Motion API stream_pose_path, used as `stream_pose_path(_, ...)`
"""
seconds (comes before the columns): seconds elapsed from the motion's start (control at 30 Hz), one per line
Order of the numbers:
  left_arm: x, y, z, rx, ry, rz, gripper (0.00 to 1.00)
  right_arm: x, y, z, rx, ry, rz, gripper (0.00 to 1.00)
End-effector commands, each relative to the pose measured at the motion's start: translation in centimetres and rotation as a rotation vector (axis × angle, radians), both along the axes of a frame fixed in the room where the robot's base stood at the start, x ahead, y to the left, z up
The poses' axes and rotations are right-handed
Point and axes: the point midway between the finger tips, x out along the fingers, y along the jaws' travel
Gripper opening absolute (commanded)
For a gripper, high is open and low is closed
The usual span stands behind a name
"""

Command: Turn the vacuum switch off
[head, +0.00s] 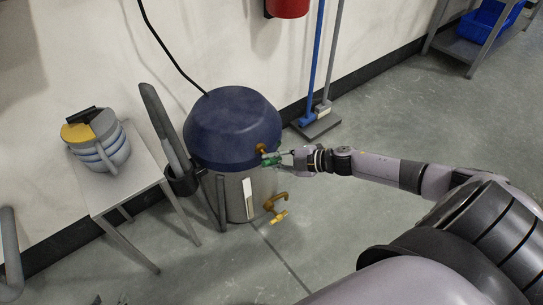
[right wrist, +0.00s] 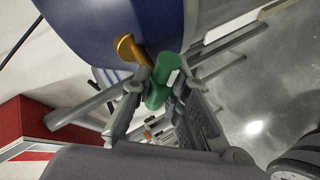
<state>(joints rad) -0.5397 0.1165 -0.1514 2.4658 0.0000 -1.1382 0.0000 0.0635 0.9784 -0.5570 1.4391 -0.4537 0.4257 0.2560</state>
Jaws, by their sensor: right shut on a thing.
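The vacuum (head: 235,130) is an upright drum with a dark blue domed top and a grey metal lower body, standing on the floor by the wall. A green handle (right wrist: 163,88), apparently the switch, sticks out of its right side near a brass-coloured part (right wrist: 127,48). My right gripper (head: 281,159) reaches in from the right and is shut on the green handle. In the right wrist view, the handle sits between the fingers, with the blue dome just above. The gripper partly hides the handle in the head view.
A brass tap (head: 277,215) juts from the vacuum's lower front. A small grey table (head: 125,182) with stacked bowl-like items (head: 97,140) stands to the left. A broom and dustpan (head: 317,122) lean at the wall behind.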

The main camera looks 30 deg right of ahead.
Motion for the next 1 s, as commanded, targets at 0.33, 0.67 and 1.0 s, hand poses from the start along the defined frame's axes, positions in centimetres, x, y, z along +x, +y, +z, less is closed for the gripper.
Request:
stream_pose_path(0.33, -9.4, 3.0, -2.4, 0.096, 0.462, 0.037, 0.35, -0.1, 0.0, 0.3, -0.111, -0.006, 0.001, 0.00)
stream_pose_path(0.67, -8.4, 2.8, -4.8, 0.098, 0.485, 0.034, 0.35, -0.1, 0.0, 0.3, -0.217, -0.014, 0.001, 0.00)
stream_pose_path(1.0, -8.0, 2.5, -12.9, 0.101, 0.523, 0.025, 0.35, -0.1, 0.0, 0.2, -0.315, -0.022, 0.000, 0.00)
